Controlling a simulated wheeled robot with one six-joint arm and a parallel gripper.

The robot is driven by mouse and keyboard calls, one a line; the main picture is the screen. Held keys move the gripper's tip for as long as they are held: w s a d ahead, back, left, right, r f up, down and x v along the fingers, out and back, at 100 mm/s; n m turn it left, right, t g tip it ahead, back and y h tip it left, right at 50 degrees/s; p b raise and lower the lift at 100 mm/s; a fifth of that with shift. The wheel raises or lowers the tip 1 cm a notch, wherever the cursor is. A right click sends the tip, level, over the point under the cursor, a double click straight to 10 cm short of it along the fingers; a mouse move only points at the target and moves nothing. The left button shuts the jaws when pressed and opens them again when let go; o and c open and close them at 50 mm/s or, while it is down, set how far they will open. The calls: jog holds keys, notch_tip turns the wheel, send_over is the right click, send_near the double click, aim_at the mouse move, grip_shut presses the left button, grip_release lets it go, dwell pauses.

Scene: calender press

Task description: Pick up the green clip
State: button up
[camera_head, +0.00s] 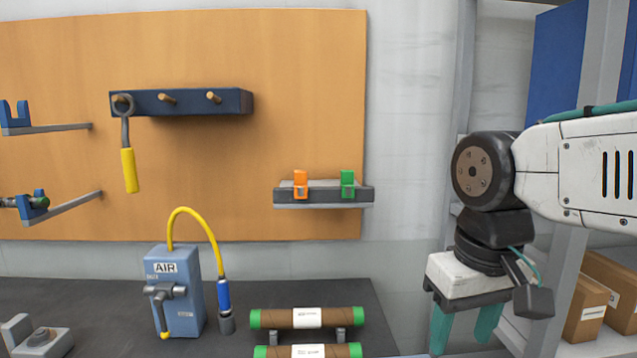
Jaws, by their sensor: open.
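The green clip (347,183) sits on the right part of a small grey wall shelf (323,195), its lower part over the shelf's front edge. An orange clip (300,184) sits to its left on the same shelf, with a gap between them. My gripper (465,335) hangs at the lower right, pointing down with two teal fingers apart and nothing visible between them. It is to the right of and lower than the green clip, well clear of it. The fingertips are near the bottom of the picture.
A blue AIR box (178,292) with a yellow hose stands on the dark bench (375,300). Two brown rolls with green ends (275,318) lie on the bench below the shelf. A peg rail (190,101) holds a yellow-handled tool (129,170). Cardboard boxes (588,308) stand at right.

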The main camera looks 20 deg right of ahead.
jog(key=w+a+r, duration=0.2)
jog(key=w+r, duration=1.3)
jog(key=w, duration=0.3)
notch_tip(320, 180, up, 6)
jog(key=m+g, duration=0.1)
jog(key=m, duration=0.1)
send_over(347, 171)
jog(key=shift+w+f, duration=0.25)
jog(key=shift+f, duration=0.25)
notch_tip(347, 171, down, 7)
jog(key=shift+s+d+r, duration=0.1)
jog(key=shift+d+r, duration=0.05)
grip_shut()
